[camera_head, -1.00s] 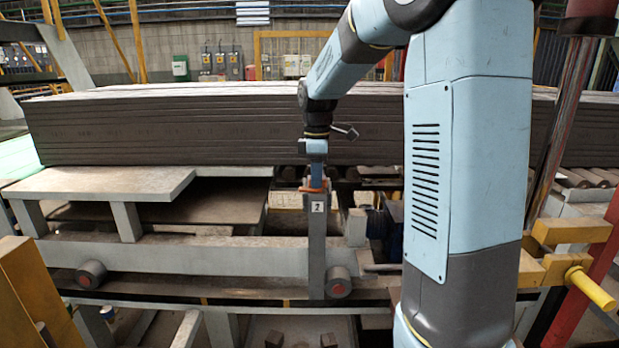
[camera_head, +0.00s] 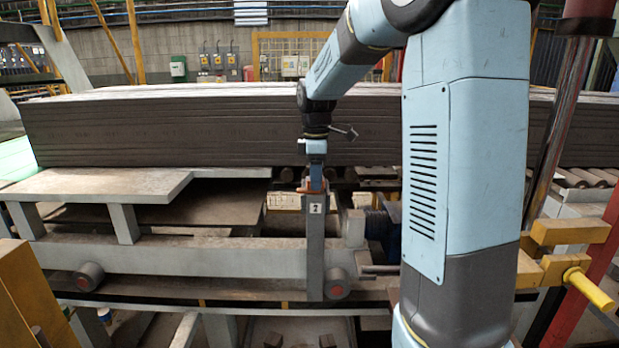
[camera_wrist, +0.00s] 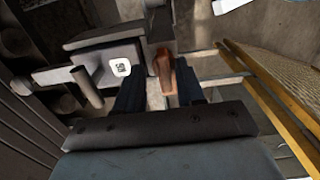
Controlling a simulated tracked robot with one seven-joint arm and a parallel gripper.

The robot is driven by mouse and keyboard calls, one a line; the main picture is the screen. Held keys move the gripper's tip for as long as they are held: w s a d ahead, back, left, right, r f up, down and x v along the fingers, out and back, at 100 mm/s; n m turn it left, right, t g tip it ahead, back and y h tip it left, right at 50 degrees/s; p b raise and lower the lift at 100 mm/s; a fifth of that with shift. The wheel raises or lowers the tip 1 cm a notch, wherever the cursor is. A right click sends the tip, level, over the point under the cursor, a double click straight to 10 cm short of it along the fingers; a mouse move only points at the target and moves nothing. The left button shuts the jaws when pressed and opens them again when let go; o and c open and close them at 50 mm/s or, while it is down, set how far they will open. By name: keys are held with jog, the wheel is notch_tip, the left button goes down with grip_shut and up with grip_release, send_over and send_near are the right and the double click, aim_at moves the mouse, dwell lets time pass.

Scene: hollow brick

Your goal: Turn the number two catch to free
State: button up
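The number two catch is a grey upright post (camera_head: 316,245) with a white "2" label (camera_head: 316,208) and an orange-red handle (camera_head: 303,190) at its top. The handle (camera_wrist: 165,72) and the white label (camera_wrist: 120,67) also show in the wrist view. My gripper (camera_head: 317,184) points down at the top of the post. In the wrist view its two dark blue fingers (camera_wrist: 160,88) stand apart, one on each side of the handle, with gaps visible. The fingertips are partly hidden, so I cannot tell whether either touches the handle.
A long stack of dark slabs (camera_head: 180,130) lies behind the catch. A grey beam (camera_head: 190,258) with round rollers (camera_head: 90,275) runs along the front. A grey platform (camera_head: 100,185) is at left. Yellow bars (camera_head: 570,232) and a red post (camera_head: 580,260) stand at right.

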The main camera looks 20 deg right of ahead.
jog(key=shift+r, duration=0.1)
notch_tip(320, 180, up, 14)
jog(key=shift+f, duration=0.25)
dwell(0.5)
jog(key=s+a+f+m+t, duration=0.1)
jog(key=s+f+m, duration=0.3)
jog(key=s, duration=1)
jog(key=s+a+f+m+t, duration=0.1)
jog(key=s+f+m+t, duration=0.3)
jog(key=s+m, duration=0.6)
jog(key=s, duration=0.4)
jog(key=shift+s+f+m+t, duration=0.2)
jog(key=shift+s+m+t, duration=0.1)
jog(key=shift+s, duration=0.05)
